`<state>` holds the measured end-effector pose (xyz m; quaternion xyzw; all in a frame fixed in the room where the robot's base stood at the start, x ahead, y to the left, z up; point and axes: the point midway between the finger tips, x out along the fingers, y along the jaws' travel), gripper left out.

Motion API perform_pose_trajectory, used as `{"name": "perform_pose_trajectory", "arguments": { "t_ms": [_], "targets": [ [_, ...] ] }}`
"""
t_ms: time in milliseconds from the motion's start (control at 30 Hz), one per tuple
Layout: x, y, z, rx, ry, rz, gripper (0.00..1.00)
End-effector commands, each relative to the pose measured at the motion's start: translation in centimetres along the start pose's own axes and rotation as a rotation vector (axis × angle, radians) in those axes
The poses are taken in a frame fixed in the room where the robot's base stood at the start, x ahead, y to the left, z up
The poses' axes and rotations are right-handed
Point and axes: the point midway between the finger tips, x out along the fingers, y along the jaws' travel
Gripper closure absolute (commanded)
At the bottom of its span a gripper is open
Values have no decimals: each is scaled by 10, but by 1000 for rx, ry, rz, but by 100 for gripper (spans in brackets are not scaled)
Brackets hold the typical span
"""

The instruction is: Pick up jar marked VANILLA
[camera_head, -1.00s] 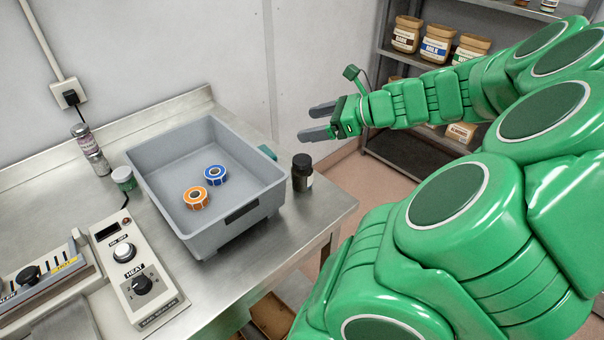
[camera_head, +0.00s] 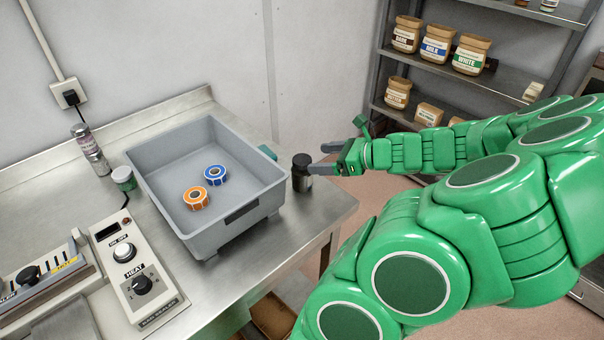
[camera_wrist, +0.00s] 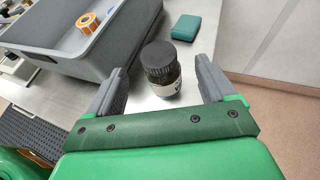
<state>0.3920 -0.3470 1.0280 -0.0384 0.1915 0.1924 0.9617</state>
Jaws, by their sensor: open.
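A small dark jar with a black ribbed cap (camera_head: 301,178) stands upright on the steel bench, just right of the grey bin. In the wrist view the dark jar (camera_wrist: 160,70) shows part of a pale label, too small to read, so I cannot tell whether it says VANILLA. My gripper (camera_head: 316,158) is open and comes in from the right, fingertips close to the jar. In the wrist view the jar appears between the two fingers of my gripper (camera_wrist: 161,63), with a gap on each side.
The grey bin (camera_head: 247,207) holds an orange tape roll (camera_head: 195,198) and a blue one (camera_head: 215,175). A teal block (camera_wrist: 186,27) lies beyond the jar. A heat-sealer control box (camera_head: 140,278) sits at front left.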

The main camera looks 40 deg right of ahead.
Motion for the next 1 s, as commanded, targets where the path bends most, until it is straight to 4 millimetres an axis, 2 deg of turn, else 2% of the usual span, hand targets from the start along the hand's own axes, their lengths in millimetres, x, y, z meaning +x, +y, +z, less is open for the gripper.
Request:
{"name": "perform_pose_trajectory", "arguments": {
  "t_ms": [267, 600, 800, 1000],
  "targets": [
    [22, 1, 1, -1, -2, 3, 16],
    [60, 4, -1, -2, -2, 5, 16],
    [69, 3, -2, -1, 1, 1, 16],
    [69, 3, -2, -1, 0, 1, 16]
  ]
}}
